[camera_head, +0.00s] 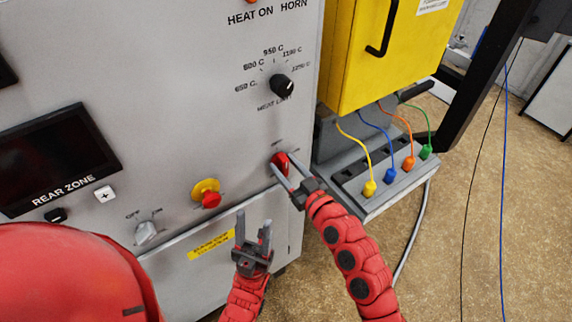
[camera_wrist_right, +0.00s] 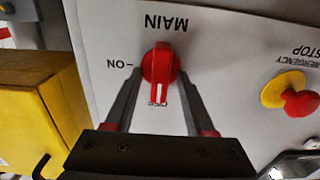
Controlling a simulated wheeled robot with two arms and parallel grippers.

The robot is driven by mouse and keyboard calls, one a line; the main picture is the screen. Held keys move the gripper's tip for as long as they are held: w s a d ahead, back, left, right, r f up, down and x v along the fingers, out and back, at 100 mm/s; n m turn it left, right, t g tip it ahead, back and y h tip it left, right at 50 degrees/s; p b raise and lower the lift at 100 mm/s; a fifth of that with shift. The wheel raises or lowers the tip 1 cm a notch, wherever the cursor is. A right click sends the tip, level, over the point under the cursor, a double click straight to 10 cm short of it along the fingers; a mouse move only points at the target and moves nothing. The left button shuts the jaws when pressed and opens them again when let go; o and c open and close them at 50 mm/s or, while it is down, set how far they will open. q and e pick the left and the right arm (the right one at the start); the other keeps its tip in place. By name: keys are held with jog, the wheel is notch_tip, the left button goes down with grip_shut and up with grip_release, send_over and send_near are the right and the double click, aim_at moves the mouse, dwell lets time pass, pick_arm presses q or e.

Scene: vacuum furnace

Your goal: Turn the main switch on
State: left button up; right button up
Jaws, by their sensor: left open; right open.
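The main switch is a red round knob (camera_head: 279,167) with a raised handle, low on the right side of the grey cabinet front. In the right wrist view the knob (camera_wrist_right: 160,67) sits below the upside-down word MAIN, with ON at its left. Its white-marked handle points down in that picture, away from ON. My right gripper (camera_head: 281,161) is open, its fingers (camera_wrist_right: 158,82) on either side of the knob; contact cannot be told. My left gripper (camera_head: 253,218) is open and empty, below and left of the switch in the head view.
A red emergency stop button on a yellow base (camera_head: 206,193) is left of the switch. A heat limit dial (camera_head: 281,86) is above it. A yellow box (camera_head: 385,50) and a socket ledge with coloured plugs (camera_head: 372,205) stand close on the right.

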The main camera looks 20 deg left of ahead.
grip_shut()
